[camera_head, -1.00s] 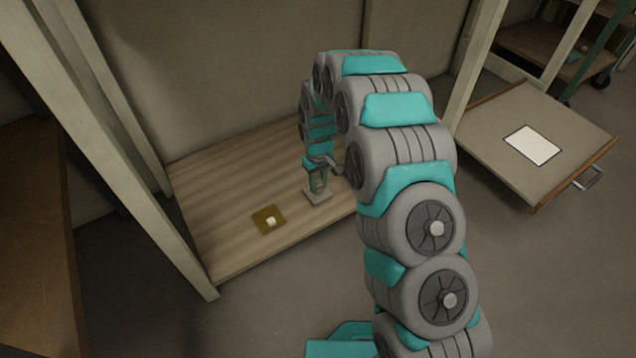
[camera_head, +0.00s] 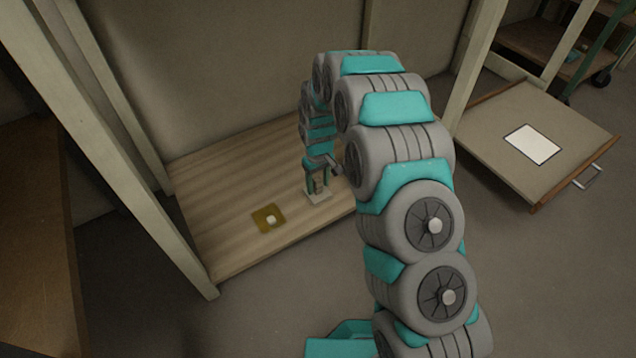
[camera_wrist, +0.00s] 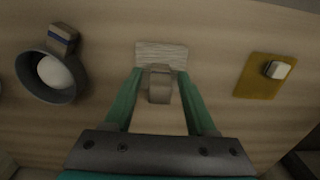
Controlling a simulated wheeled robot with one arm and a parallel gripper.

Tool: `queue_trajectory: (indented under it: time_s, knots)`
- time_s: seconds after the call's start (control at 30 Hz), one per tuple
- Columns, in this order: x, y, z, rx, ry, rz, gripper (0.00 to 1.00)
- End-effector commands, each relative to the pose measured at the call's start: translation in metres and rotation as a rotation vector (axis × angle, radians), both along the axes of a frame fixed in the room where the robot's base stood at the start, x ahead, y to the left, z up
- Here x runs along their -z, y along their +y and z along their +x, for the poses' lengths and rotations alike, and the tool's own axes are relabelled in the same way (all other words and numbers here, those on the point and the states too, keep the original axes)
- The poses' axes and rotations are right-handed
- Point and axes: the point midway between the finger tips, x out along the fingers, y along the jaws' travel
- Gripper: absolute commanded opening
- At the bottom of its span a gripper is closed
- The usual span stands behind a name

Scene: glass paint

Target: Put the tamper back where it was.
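What looks like the tamper, a grey-beige block handle (camera_wrist: 160,88) on a light flat rectangular base (camera_wrist: 163,50), is between the fingers of my gripper (camera_wrist: 160,73) in the wrist view. The fingers are apart, on either side of the handle. In the head view, my gripper (camera_head: 317,188) is pointed down over the light base (camera_head: 318,198), which appears to rest on the wooden board. The handle is largely hidden there by the fingers.
A yellow-brown square (camera_head: 268,218) with a small whitish block (camera_head: 271,219) lies to the left on the wooden board (camera_head: 225,245). The wrist view shows a grey round bowl (camera_wrist: 30,90) holding a pale ball. Upright posts flank the board. A drawer-like panel (camera_head: 500,170) with a white sheet (camera_head: 532,144) is at right.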

Motion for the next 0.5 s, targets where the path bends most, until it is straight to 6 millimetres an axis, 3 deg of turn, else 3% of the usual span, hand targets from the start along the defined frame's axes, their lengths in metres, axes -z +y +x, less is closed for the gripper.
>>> queue_trajectory:
  time_s: [0.33,0.5]
  knots:
    - [-0.001,0.000,0.000,0.000,0.000,0.000,0.65]
    - [-0.013,0.000,0.001,0.000,-0.002,0.000,0.65]
